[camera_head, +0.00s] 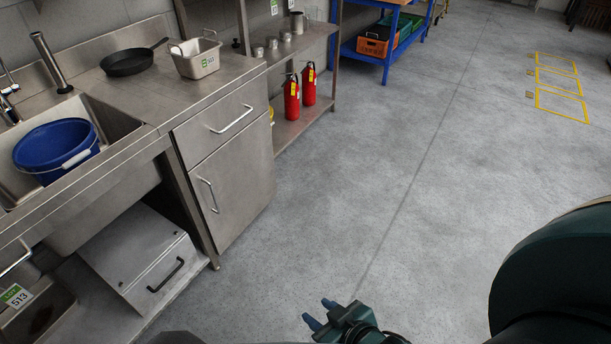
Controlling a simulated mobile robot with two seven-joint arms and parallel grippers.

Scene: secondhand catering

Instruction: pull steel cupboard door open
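The steel cupboard door (238,190) is the lower front of a steel unit left of centre. It looks shut, flush with the front. Its upright bar handle (208,195) is near its left edge. A steel drawer (220,118) with a level bar handle sits above the door. My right gripper (318,312) is low in the view over the floor, well apart from the door and handle. Its two blue fingertips are spread, with nothing between them. My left gripper is not in view.
A sink with a blue bucket (56,148) is at left; a steel box (140,255) lies on the shelf below. Two red fire extinguishers (291,98) stand on a low shelf (290,127) beyond the cupboard. The grey floor (400,190) before the door is clear.

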